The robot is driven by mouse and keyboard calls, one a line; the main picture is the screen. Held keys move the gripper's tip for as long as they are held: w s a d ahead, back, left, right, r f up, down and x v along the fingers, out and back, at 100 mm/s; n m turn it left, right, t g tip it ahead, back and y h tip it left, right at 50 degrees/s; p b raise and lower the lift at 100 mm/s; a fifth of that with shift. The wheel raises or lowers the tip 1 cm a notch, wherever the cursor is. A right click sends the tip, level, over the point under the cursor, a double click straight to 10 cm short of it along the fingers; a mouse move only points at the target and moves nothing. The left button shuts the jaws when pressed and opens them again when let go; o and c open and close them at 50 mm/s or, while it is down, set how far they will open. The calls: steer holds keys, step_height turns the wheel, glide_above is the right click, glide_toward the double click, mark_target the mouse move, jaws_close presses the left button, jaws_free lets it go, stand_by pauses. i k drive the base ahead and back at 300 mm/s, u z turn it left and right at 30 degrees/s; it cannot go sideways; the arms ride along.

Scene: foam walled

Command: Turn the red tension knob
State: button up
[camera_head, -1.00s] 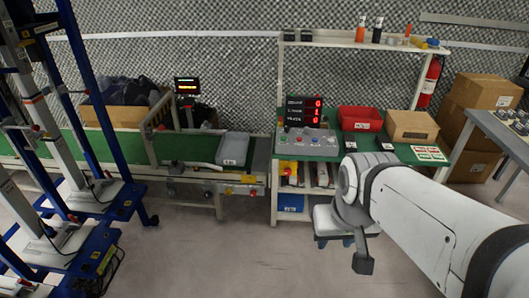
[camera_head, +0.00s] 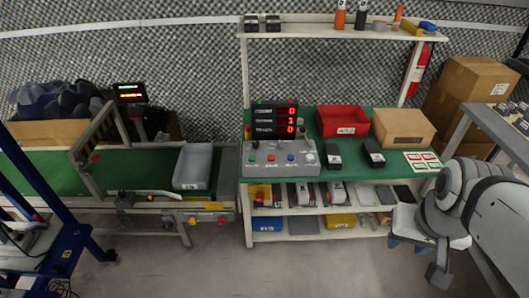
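A grey control panel (camera_head: 281,171) sits at the left end of the green workbench. A row of small coloured knobs or buttons runs along it, including a red one (camera_head: 271,158) and a blue one (camera_head: 290,158). Another red knob (camera_head: 222,221) shows low on the front of the conveyor, near a yellow one (camera_head: 192,220). I cannot tell from the view which red one is the tension knob. My gripper (camera_head: 439,276) hangs at the lower right, in front of the bench and well apart from both. Its fingers are too unclear to tell open from shut.
The green conveyor (camera_head: 143,172) carries a grey tray (camera_head: 193,166) near its right end. A red bin (camera_head: 342,121) and a cardboard box (camera_head: 403,127) stand on the bench. A blue frame (camera_head: 50,235) is at the left. The floor before conveyor and bench is clear.

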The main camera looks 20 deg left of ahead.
mark_target(222, 220)
steer(key=u, duration=0.2)
steer(key=i, duration=0.85)
steer(key=u, duration=0.55)
steer(key=k, duration=0.95)
steer(key=u, duration=0.15)
steer(key=i, duration=0.95)
steer(key=z, duration=0.05)
